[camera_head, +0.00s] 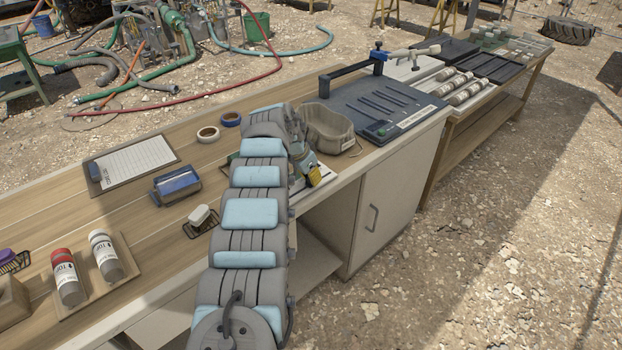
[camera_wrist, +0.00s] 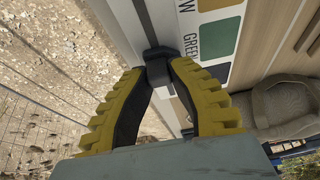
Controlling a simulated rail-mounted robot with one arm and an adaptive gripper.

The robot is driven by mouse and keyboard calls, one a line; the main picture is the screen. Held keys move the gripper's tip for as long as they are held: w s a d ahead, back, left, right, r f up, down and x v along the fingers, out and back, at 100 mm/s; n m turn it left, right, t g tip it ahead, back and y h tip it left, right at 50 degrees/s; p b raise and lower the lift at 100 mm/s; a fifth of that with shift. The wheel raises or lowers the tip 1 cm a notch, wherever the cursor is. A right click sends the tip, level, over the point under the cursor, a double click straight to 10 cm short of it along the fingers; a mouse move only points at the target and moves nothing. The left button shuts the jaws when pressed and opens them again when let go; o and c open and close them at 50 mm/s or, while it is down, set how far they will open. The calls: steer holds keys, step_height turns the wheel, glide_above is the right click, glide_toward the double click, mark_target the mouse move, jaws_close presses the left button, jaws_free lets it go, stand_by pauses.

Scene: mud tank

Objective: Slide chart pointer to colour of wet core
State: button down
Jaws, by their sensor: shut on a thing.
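In the wrist view my gripper (camera_wrist: 158,72), with yellow ribbed fingers and dark pads, is shut on the dark chart pointer (camera_wrist: 157,72). The pointer sits on a dark rail (camera_wrist: 143,18) along the edge of the colour chart. In the head view my gripper (camera_head: 314,176) is mostly hidden behind my arm, over the chart. Two cores labelled TOP, one red-ended (camera_head: 67,283) and one white-ended (camera_head: 106,259), lie at lower left. I cannot tell which core is wet.
A clipboard (camera_head: 132,162), a blue-topped item (camera_head: 178,184) and tape rolls (camera_head: 208,134) are on the bench.

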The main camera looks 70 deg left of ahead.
steer(key=shift+f, duration=0.15)
stand_by(0.3)
steer(key=c, duration=0.9)
jaws_free()
steer(key=shift+r, duration=0.5)
steer(key=shift+s+d+r, duration=0.1)
steer(key=shift+s+r, duration=0.1)
steer(key=shift+r, duration=0.35)
steer(key=v, duration=1)
steer(key=shift+s, duration=0.1)
